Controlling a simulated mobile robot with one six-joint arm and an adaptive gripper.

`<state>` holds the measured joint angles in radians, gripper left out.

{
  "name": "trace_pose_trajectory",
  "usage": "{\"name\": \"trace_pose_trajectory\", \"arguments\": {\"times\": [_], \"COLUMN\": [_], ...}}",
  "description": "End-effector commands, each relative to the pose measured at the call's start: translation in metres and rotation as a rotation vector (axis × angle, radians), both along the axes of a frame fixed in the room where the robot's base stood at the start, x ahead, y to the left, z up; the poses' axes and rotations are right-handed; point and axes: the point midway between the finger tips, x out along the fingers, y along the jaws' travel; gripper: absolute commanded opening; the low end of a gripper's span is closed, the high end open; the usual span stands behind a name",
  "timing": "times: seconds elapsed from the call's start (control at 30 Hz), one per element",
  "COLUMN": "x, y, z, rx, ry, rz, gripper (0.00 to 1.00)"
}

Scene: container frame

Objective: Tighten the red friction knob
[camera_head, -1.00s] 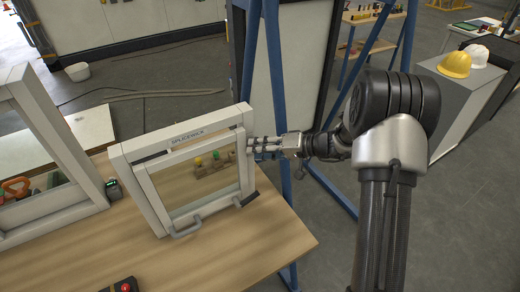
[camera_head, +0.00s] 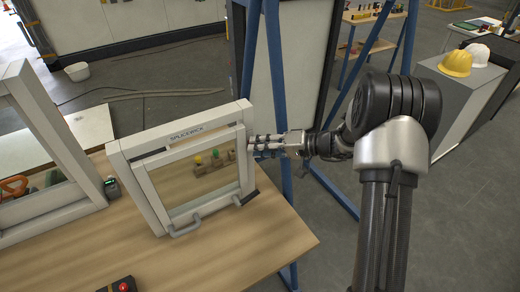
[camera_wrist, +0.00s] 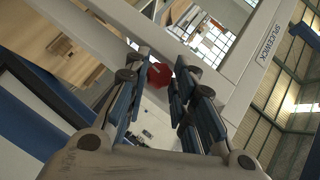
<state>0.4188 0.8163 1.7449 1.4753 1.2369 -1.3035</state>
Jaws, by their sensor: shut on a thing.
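The red friction knob (camera_wrist: 160,75) shows in the wrist view at the side of the white frame, between the tips of my gripper (camera_wrist: 158,88). The blue-lined fingers are closed around the knob. In the head view my gripper (camera_head: 254,147) reaches in from the right to the right upright of the white frame (camera_head: 128,188); the knob itself is hidden there. The frame stands upright on the bench and holds an inner glazed sash (camera_head: 160,210) with a grey handle (camera_head: 186,230) at its bottom.
A wooden bench (camera_head: 215,262) carries the frame. Another white frame (camera_head: 50,135) stands at the left, with a small dark device (camera_head: 112,188) beside it. A dark box with a red button (camera_head: 122,286) lies at the front. Blue posts (camera_head: 273,90) stand behind my gripper.

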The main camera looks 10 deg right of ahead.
Motion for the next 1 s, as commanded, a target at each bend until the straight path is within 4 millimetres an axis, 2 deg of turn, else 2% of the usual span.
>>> {"name": "trace_pose_trajectory", "arguments": {"times": [0.03,0.3,1.0], "x": [0.001,0.001,0.001], "y": [-0.001,-0.002,0.000], "z": [-0.005,-0.011,-0.016], "rx": [0.029,0.248,0.855], "ry": [0.008,0.079,0.278], "rz": [0.000,0.000,-0.002], "gripper": [0.00,0.00,0.00]}}
